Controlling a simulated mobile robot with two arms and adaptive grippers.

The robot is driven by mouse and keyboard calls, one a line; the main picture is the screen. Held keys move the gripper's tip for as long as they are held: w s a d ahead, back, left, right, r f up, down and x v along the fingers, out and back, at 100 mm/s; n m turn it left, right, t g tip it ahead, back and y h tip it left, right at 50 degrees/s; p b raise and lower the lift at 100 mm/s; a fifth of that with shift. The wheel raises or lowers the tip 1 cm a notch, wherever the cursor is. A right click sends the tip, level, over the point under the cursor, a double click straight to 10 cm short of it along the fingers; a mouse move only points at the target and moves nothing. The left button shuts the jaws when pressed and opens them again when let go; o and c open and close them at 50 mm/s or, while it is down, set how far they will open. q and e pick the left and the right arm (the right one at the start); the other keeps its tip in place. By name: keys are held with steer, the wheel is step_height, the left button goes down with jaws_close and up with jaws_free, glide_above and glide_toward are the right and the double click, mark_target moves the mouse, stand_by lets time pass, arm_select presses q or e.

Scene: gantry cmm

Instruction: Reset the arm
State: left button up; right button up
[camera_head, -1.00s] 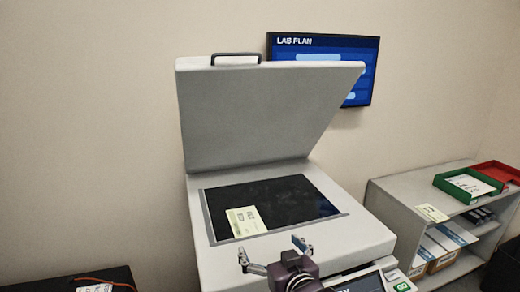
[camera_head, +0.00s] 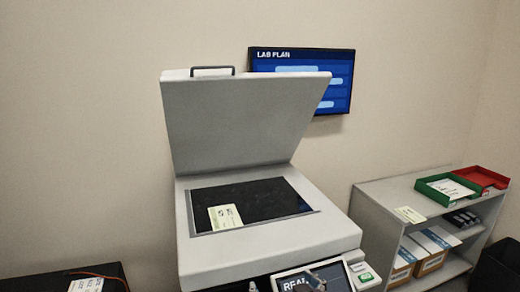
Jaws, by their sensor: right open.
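My right gripper (camera_head: 285,283) shows only at the bottom edge, in front of the copier-like machine (camera_head: 270,247). Its two fingertips are spread apart with nothing between them; the rest of it is cut off by the frame. The machine's grey lid (camera_head: 240,125) stands raised. A pale printed card (camera_head: 225,216) lies on the dark glass (camera_head: 270,200), and the gripper is apart from it. My left gripper is not in view.
A grey shelf (camera_head: 385,203) at the right holds a green tray (camera_head: 432,194), a red tray (camera_head: 487,177) and boxes below. A wall screen (camera_head: 335,82) reads LAB PLAN. A dark surface (camera_head: 50,280) with a paper is at lower left.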

steer(key=s+d+f+g+h, duration=0.1)
steer(key=s+d+f+g, duration=0.35)
steer(key=s, duration=0.65)
steer(key=s+d+f+m+g+h, duration=0.1)
steer(key=s+d+f+g, duration=0.1)
steer(key=s+d+f, duration=0.7)
steer(key=s+d+f+g+h, duration=0.1)
steer(key=s+d+f+g, duration=0.3)
steer(key=s, duration=0.9)
step_height(320, 180, down, 29)
steer(key=s+a+b, duration=0.1)
steer(key=a+b, duration=0.1)
steer(key=b, duration=0.2)
arm_select(q)
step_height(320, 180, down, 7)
steer(key=b, duration=0.2)
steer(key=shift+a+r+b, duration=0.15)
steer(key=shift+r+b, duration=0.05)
steer(key=shift+b, duration=0.1)
arm_select(e)
steer(key=s+d+f+g, duration=0.1)
steer(key=s+d+f, duration=0.1)
steer(key=s+f, duration=1.5)
step_height(320, 180, down, 3)
steer(key=shift+s+d+f+h, duration=0.1)
steer(key=shift+s+d+h, duration=0.2)
steer(key=shift+s, duration=0.05)
